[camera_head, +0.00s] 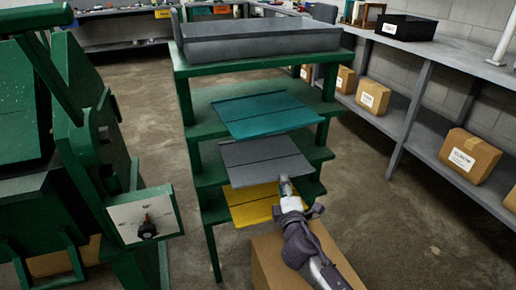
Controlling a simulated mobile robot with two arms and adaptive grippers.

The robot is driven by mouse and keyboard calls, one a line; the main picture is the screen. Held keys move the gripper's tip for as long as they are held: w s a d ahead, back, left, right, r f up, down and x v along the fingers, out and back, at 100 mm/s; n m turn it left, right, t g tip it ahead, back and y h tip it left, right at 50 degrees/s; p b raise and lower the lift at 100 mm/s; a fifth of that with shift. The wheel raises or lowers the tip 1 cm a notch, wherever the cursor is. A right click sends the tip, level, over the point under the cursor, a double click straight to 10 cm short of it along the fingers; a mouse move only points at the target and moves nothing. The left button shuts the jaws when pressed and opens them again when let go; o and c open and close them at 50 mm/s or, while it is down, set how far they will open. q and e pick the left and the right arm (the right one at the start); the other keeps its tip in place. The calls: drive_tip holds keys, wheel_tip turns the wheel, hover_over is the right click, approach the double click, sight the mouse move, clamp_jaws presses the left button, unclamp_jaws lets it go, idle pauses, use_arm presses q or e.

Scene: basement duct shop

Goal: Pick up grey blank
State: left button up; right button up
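The grey blank (262,157), a flat sheet with a crease line across it, lies on a middle shelf of the green rack (258,68) and sticks out past the shelf's front. A teal blank (264,114) lies on the shelf above it and a yellow blank (248,207) on the shelf below. My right gripper (285,183) is at the front right edge of the grey blank, its tip overlapping that edge in the picture. Whether it touches the blank or has its fingers shut cannot be made out. My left gripper is not in view.
A grey tray (262,46) sits on the rack's top. A cardboard box (272,258) stands below my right arm, close to the rack. A green machine (75,150) stands left. Shelving with cartons (468,157) runs along the right wall. Floor between is open.

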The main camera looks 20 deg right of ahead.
drive_tip(key=x, duration=0.4)
drive_tip(key=shift+w+d, duration=0.2)
drive_tip(key=shift+w, duration=0.05)
drive_tip(key=shift+w+d, duration=0.1)
drive_tip(key=shift+w, duration=0.2)
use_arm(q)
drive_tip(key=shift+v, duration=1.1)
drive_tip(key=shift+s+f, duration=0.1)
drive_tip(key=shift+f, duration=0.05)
use_arm(e)
clamp_jaws()
